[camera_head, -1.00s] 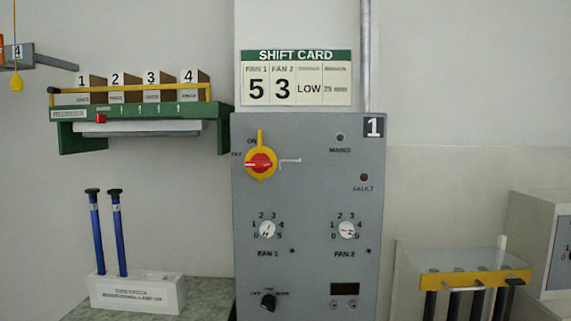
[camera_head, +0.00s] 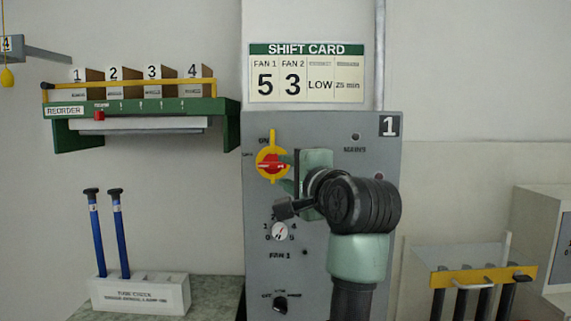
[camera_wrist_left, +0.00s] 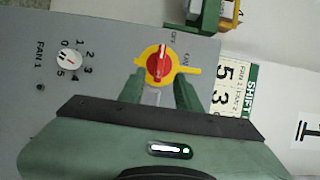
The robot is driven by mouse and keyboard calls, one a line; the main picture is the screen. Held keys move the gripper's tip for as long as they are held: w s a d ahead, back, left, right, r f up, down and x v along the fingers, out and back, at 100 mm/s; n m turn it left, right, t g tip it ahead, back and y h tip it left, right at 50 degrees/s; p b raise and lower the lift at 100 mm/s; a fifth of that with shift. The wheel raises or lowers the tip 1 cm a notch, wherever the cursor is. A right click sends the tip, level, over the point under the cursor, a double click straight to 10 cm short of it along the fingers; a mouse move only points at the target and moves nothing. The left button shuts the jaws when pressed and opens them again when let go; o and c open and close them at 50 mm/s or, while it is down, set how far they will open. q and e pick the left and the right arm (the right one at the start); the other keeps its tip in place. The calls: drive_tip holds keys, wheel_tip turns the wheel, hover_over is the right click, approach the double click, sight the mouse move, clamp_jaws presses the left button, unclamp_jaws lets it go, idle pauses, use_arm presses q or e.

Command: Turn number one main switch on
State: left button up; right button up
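The main switch (camera_head: 266,165) is a red rotary handle on a yellow plate, at the upper left of grey cabinet 1 (camera_head: 256,225). The white mark on its handle points left to OFF; ON is labelled above. The switch also shows in the left wrist view (camera_wrist_left: 158,62), where the mark points up toward OFF. My left gripper (camera_head: 287,172) is in front of the panel, just right of the switch. In the left wrist view its green fingers (camera_wrist_left: 158,82) are apart, one on each side of the switch's lower part. Contact cannot be told. My right gripper is not in view.
The FAN 1 dial (camera_head: 280,231) lies below the switch; my arm hides the FAN 2 dial. A shift card (camera_head: 306,73) hangs above the cabinet. A green shelf (camera_head: 140,108) and a holder with blue rods (camera_head: 140,293) are left. A yellow rack (camera_head: 483,276) is right.

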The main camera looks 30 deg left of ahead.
sight(274, 167)
use_arm(q)
drive_tip(key=p+x, duration=0.1)
drive_tip(key=x, duration=0.5)
drive_tip(key=shift+a+p, duration=0.1)
drive_tip(key=shift+p, duration=0.3)
drive_tip(key=shift+f, duration=0.1)
clamp_jaws()
idle(0.8)
